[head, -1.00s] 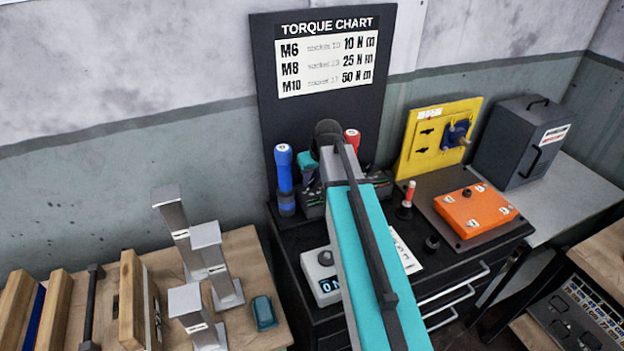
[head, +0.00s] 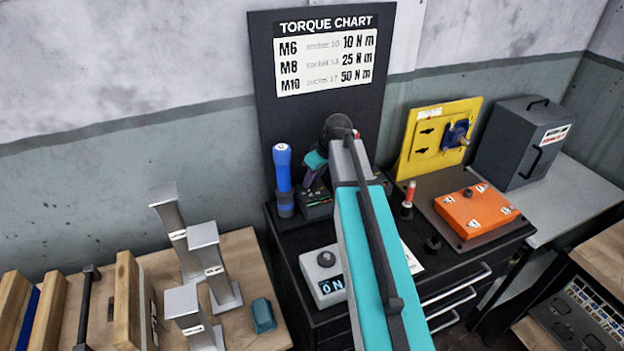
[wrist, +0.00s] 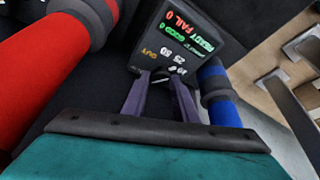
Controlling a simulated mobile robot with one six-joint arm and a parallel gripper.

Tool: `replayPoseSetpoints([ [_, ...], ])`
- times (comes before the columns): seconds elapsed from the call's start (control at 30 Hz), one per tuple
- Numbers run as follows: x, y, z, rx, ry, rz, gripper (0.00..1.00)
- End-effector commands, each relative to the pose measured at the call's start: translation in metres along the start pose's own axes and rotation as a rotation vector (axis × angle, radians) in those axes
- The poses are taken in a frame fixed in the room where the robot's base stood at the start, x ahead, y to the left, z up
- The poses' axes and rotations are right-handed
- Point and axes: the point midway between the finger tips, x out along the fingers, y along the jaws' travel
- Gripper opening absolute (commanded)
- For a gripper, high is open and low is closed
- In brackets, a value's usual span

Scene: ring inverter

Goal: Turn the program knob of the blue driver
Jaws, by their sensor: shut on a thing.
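The blue driver (head: 283,178) stands upright on the black cabinet, left of my arm; it also shows in the wrist view (wrist: 217,88), right of my fingers. Beside it is a dark controller box with a lit display (wrist: 185,38), including the numbers 10, 25 and 50. It shows in the head view (head: 318,207) too. My gripper (wrist: 160,82) has its purple fingers at the box's front, below those numbers. They are shut on the program knob, which they mostly hide. In the head view, my gripper (head: 312,177) is partly covered by my wrist.
A red driver (wrist: 45,68) stands close to the left of my gripper. A white box with a display (head: 322,276) sits in front. The torque chart board (head: 318,100) rises behind. An orange box (head: 477,210) and yellow panel (head: 425,142) are on the right.

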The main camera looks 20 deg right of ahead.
Motion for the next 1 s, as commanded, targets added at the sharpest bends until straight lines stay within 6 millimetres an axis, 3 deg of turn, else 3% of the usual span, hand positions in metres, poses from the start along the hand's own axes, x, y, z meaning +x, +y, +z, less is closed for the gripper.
replayPoseSetpoints([
  [0.07,0.0,0.0,-0.001,0.001,0.002,0.0,0.04],
  [0.1,0.0,0.0,-0.001,0.001,0.002,0.0,0.33],
  [0.2,0.0,0.0,-0.001,0.001,0.002,0.0,0.45],
  [0.67,-0.004,0.0,0.0,0.002,0.001,0.001,0.45],
  [1.0,-0.032,0.001,0.0,0.002,0.003,0.003,0.45],
])
